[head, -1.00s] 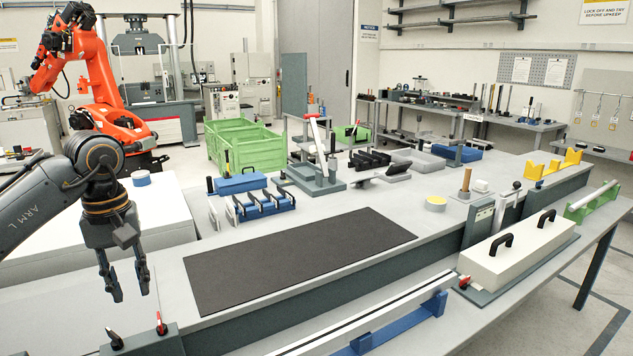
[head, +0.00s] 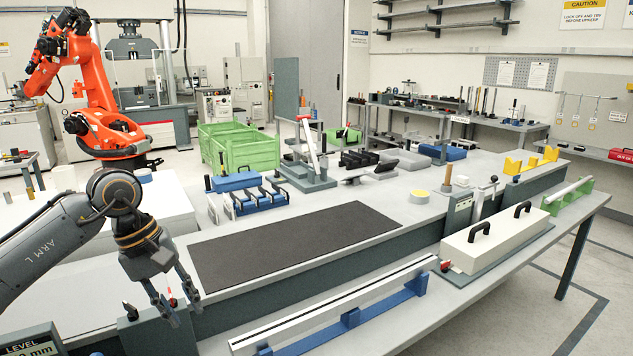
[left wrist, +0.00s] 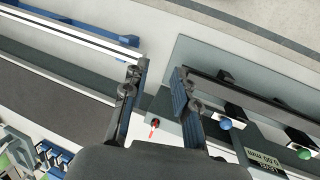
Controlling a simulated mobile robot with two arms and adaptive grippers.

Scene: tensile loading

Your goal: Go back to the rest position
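My left gripper (head: 181,306) hangs at the lower left of the head view, fingers pointing down and spread apart with nothing between them. In that view it is in front of the grey block with a red-tipped pin, near the left end of the white rail. The left wrist view also shows its two open fingers (left wrist: 157,100), empty, above the bench edge. My right gripper is in neither view.
A black mat (head: 295,245) lies on the bench. A white rail on blue supports (head: 350,318) runs along the front. A white box with black handles (head: 495,238) stands at right. A level display (head: 30,342) is at lower left. The mat is clear.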

